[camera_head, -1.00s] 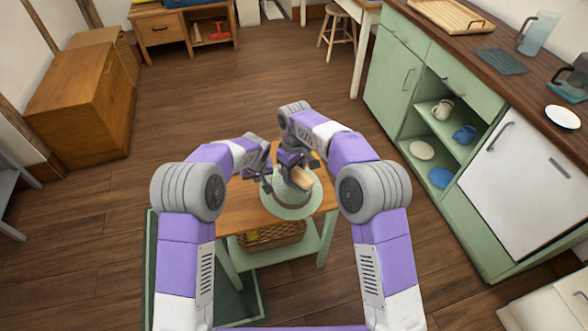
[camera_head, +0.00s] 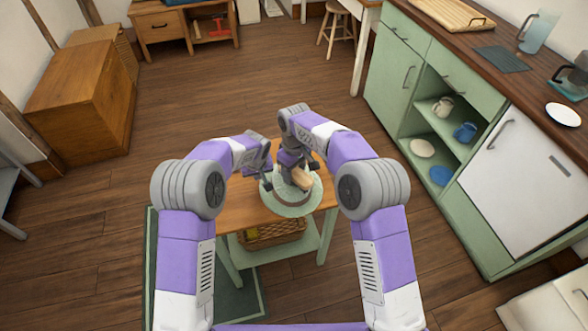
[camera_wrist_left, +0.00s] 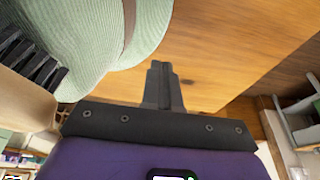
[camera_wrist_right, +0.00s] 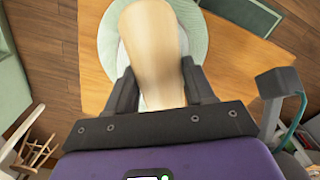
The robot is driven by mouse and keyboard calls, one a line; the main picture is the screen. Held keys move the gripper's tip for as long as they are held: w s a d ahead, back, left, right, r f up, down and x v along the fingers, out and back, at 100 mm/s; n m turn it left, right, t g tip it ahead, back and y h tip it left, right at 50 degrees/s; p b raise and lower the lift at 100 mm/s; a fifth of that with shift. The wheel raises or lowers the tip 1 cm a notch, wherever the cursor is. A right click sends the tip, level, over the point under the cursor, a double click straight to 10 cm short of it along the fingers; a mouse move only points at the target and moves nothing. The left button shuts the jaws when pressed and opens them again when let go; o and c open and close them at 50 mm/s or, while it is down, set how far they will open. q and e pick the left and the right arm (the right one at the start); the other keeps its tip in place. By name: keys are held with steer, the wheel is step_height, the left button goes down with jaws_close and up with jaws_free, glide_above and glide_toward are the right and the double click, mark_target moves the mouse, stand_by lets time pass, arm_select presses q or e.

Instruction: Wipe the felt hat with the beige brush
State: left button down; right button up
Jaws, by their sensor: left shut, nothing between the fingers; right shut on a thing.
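The pale green felt hat (camera_head: 290,208) with a brownish band lies on the small wooden table (camera_head: 240,208). It also shows in the left wrist view (camera_wrist_left: 85,40) and behind the brush in the right wrist view (camera_wrist_right: 200,40). My right gripper (camera_head: 297,170) is shut on the beige brush (camera_wrist_right: 152,50), over the hat's crown. The brush's dark bristles (camera_wrist_left: 28,62) show at the left of the left wrist view, close beside the hat; contact is unclear. My left gripper (camera_wrist_left: 162,75) is shut and empty beside the hat, above the tabletop.
A wicker basket (camera_head: 272,233) sits on the table's lower shelf. A green-edged mat (camera_head: 240,300) lies on the floor in front. A green cabinet with a counter (camera_head: 420,60) stands right, a wooden chest (camera_head: 85,100) left. Open floor surrounds the table.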

mark_target(297, 179)
steer(key=shift+f, duration=0.25)
steer(key=shift+w+a+r, duration=0.1)
steer(key=shift+w+a, duration=0.1)
steer(key=shift+w, duration=0.55)
steer(key=shift+w+a, duration=0.2)
steer(key=shift+w, duration=0.55)
steer(key=shift+w+a, duration=0.25)
steer(key=shift+w, duration=0.5)
steer(key=shift+w+a, duration=0.2)
steer(key=shift+w, duration=0.5)
steer(key=shift+s+d+f, duration=0.15)
steer(key=shift+s+d, duration=0.1)
steer(key=shift+s, duration=0.55)
steer(key=shift+s+d+f, duration=0.1)
steer(key=shift+s+d, duration=0.1)
steer(key=shift+s, duration=0.6)
steer(key=shift+s+d+r, duration=0.1)
steer(key=shift+s+d, duration=0.2)
steer(key=shift+s, duration=0.65)
steer(key=shift+s+d+r, duration=0.1)
steer(key=shift+s+d, duration=0.15)
steer(key=shift+s, duration=0.75)
steer(key=shift+s+d, duration=0.3)
steer(key=shift+s, duration=0.65)
